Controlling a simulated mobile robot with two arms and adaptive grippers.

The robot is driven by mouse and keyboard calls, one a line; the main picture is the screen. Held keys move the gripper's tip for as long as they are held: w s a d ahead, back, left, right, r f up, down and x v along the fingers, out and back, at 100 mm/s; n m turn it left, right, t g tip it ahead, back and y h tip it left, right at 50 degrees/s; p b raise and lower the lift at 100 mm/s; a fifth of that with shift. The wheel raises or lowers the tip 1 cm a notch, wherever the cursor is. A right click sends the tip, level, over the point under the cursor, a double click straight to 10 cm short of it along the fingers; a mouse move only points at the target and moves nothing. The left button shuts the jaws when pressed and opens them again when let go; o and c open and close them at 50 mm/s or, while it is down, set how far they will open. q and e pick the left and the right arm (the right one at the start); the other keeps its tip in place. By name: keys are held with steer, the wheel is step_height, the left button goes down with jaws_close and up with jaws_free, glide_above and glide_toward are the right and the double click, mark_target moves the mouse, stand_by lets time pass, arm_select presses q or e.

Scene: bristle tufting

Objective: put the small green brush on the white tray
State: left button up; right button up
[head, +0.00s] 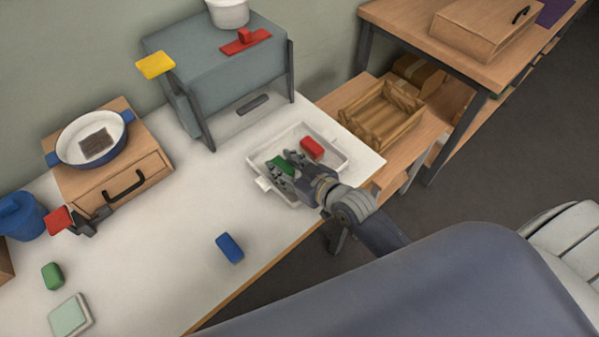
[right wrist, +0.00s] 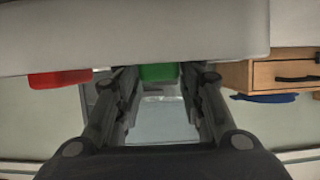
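The white tray (head: 335,160) stands near the right end of the white table. My right gripper (head: 281,166) is over the tray's left part. A small green brush (head: 284,163) sits between its fingers, and its lower part is hidden. In the right wrist view the green brush (right wrist: 158,72) shows between the two fingertips (right wrist: 158,78), which look closed against its sides. I cannot tell whether it touches the tray floor. My left gripper is not in view.
A red block (head: 312,148) lies in the tray's right part. A blue block (head: 229,248) and another green block (head: 52,276) lie on the table. A grey rack (head: 215,65) stands behind the tray. A wooden crate (head: 382,115) stands to the right.

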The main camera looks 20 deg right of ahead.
steer(key=v, duration=1.1)
steer(key=shift+s, duration=0.1)
